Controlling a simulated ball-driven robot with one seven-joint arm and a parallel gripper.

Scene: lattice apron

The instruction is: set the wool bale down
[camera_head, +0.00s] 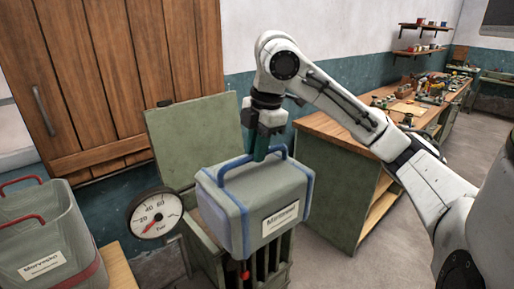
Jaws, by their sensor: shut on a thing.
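The wool bale (262,212) is a grey-green block with blue bands, a blue handle and a white label. My gripper (265,148) is above it, shut on the blue handle. The bale is upright and slightly turned, over the green slatted box (208,238) with a raised lid (192,133). It hides most of the box's top, so I cannot tell whether it touches the box.
A round gauge (154,215) stands at the box's left. A wooden-topped workbench (335,128) with tools stands behind my arm. Bare floor (345,260) shows right of the bale.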

